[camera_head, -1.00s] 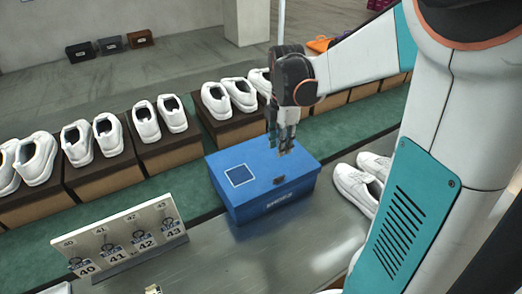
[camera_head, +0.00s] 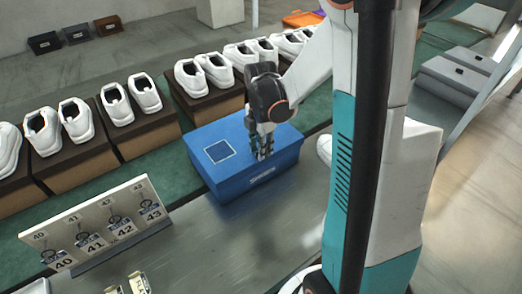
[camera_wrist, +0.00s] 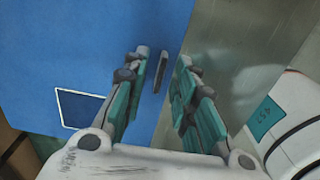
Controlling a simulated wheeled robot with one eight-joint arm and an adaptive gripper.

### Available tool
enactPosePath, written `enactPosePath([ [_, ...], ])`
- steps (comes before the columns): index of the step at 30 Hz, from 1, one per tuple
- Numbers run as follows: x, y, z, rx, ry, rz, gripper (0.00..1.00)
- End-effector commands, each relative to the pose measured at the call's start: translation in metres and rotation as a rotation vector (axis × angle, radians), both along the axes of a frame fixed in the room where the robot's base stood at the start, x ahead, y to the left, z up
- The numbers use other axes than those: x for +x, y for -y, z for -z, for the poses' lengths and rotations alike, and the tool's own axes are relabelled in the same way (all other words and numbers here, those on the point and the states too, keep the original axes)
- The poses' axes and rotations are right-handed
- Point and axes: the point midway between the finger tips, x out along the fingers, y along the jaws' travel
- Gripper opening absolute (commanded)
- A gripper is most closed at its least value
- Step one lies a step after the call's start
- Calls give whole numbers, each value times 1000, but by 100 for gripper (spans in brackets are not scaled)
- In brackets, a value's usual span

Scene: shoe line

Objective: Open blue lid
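The closed blue box (camera_head: 240,185) stands on the grey table with its blue lid (camera_head: 228,133) down and a pale square outline on top. My gripper (camera_head: 264,150) points down at the lid's front edge, right of the square. In the wrist view, my gripper (camera_wrist: 163,90) is open. Its two teal-padded fingers stand on either side of a small dark tab (camera_wrist: 161,73) at the edge of the blue lid (camera_wrist: 70,50). I see gaps between the tab and the fingers. The tab is hidden behind the gripper in the head view.
A size stand (camera_head: 110,225) with hanging tags is left of the box. White shoes (camera_head: 120,105) on brown boxes line the green strip behind. A white shoe (camera_head: 325,149) is right of the box, partly hidden by my arm.

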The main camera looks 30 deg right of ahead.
Motion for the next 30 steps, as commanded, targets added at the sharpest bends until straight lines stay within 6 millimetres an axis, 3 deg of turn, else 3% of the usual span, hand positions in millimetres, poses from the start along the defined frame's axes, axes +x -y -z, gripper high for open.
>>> enactPosePath([
  [10,0,0,4,0,0,0,26],
  [14,0,0,4,0,0,0,0],
  [23,0,0,2,0,0,0,0],
  [30,4,0,-16,0,1,0,0],
])
